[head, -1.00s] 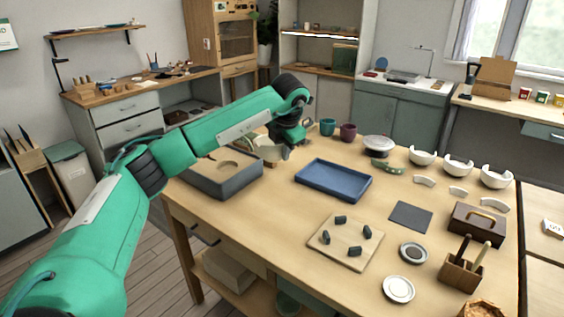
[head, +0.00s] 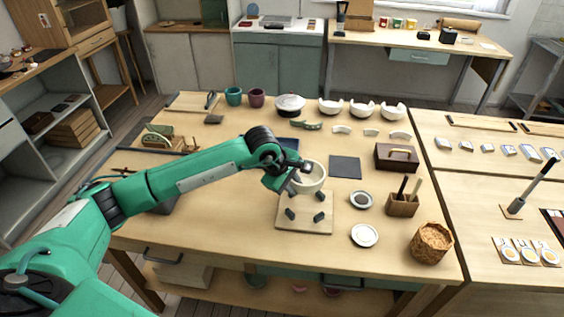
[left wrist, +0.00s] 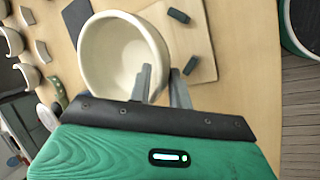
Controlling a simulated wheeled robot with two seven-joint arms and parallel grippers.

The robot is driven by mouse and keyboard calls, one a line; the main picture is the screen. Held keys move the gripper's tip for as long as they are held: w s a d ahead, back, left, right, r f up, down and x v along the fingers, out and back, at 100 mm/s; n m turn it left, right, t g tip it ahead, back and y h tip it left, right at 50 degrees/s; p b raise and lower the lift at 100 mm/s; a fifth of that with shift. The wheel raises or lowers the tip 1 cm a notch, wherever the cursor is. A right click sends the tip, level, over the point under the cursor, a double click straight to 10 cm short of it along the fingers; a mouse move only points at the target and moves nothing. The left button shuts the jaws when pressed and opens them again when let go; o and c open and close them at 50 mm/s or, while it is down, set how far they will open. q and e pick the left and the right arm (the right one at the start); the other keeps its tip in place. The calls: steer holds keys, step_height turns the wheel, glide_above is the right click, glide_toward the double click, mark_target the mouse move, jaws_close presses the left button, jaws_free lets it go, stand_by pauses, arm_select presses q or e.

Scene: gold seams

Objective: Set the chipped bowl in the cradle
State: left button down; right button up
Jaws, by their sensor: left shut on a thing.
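The cream bowl (head: 315,178) hangs in my left gripper (head: 298,180), over the back part of the cradle, a pale wooden board (head: 305,226) with several dark pegs. In the left wrist view the two grey fingers (left wrist: 162,88) are shut on the near wall of the bowl (left wrist: 100,48). The cradle board (left wrist: 205,35) lies beside and partly behind the bowl, with two dark pegs in sight. The bowl hides some of the board; I cannot make out the chip or the exact height. My right gripper is not in view.
Behind are a dark mat (head: 345,167), a wooden box with a handle (head: 397,157) and several white broken bowls and shards. Two small round dishes (head: 361,199) (head: 364,236) and a tool holder (head: 402,205) stand right of the cradle. The blue tray (head: 287,142) is partly hidden by my arm.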

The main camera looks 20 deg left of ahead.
arm_select(q)
steer(key=shift+s+d, duration=0.2)
steer(key=shift+d, duration=0.15)
steer(key=shift+d+f+m, duration=0.15)
steer(key=shift+f+m, duration=0.05)
steer(key=shift+m, duration=0.1)
steer(key=shift+f+b, duration=0.5)
steer(key=shift+f, duration=1.65)
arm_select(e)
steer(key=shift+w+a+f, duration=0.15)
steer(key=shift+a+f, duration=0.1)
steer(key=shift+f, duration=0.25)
arm_select(q)
steer(key=shift+b, duration=0.6)
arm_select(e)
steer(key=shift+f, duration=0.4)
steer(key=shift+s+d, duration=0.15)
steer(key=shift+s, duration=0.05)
arm_select(q)
steer(key=shift+f+b, duration=0.3)
steer(key=shift+b, duration=0.45)
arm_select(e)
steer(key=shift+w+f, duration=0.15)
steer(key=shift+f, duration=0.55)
arm_select(q)
steer(key=shift+a, duration=0.2)
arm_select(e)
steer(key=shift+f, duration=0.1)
